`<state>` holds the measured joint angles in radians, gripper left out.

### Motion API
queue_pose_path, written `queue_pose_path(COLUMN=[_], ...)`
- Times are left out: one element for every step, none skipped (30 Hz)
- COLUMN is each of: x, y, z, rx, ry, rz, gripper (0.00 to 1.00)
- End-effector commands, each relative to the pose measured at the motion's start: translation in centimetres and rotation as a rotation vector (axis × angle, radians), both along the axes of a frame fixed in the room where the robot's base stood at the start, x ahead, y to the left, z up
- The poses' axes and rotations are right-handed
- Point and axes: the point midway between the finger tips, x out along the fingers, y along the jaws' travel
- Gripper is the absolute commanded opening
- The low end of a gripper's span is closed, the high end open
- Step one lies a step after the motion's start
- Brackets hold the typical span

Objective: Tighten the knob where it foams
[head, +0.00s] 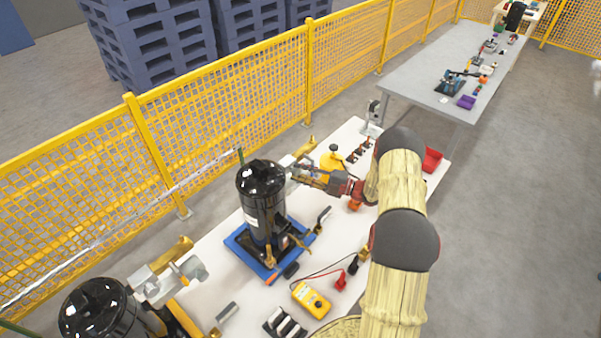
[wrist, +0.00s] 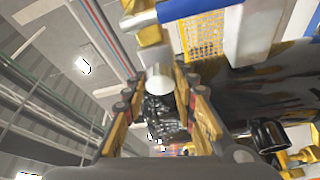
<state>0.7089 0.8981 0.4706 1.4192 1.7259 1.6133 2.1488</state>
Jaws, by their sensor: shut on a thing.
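A black compressor (head: 265,205) stands upright on a blue base (head: 240,243) on the white table. My gripper (head: 303,173) reaches it from the right, beside its upper part, next to metal fittings. In the wrist view my gripper (wrist: 163,100) has its two yellow-and-dark fingers on either side of a dark ribbed knob (wrist: 163,112) and is shut on it. A pale metal cylinder (wrist: 160,78) shows just beyond the knob. The black compressor body (wrist: 265,75) fills the right of the wrist view. I cannot make out foam in either view.
A second black compressor (head: 95,308) stands at the lower left. A yellow meter (head: 311,300) with leads, a red bin (head: 432,160) and small tools lie on the white table. A yellow mesh fence (head: 230,100) runs behind. A grey table (head: 430,75) stands farther back.

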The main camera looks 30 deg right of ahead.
Motion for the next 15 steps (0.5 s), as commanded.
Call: queue_pose_path(x=[0.03,0.03,0.03,0.02,0.02,0.03,0.02,0.03,0.02,0.03,0.03,0.03,0.02,0.02,0.02], y=[-0.08,-0.08,-0.08,-0.09,-0.09,-0.10,-0.09,-0.09,-0.09,-0.09,-0.09,-0.09,-0.09,-0.09,-0.07], z=[-0.06,-0.06,-0.06,-0.06,-0.06,-0.07,-0.06,-0.08,-0.07,-0.08,-0.08,-0.08,-0.07,-0.07,-0.07], rx=[0.003,0.003,0.003,0.005,0.005,0.004,0.004,0.004,0.004,0.003,0.003,0.003,0.003,0.003,0.003], ry=[0.002,0.003,0.003,0.003,0.003,0.003,0.003,0.003,0.003,0.003,0.003,0.003,0.003,0.003,0.003], rz=[-0.003,-0.003,-0.003,-0.003,-0.003,-0.003,-0.003,-0.003,-0.003,-0.003,-0.003,-0.003,-0.003,-0.003,-0.003], gripper=[0.02,0.02,0.02,0.02,0.02,0.02,0.02,0.02,0.02,0.02,0.02,0.28,0.30,0.31,0.34])
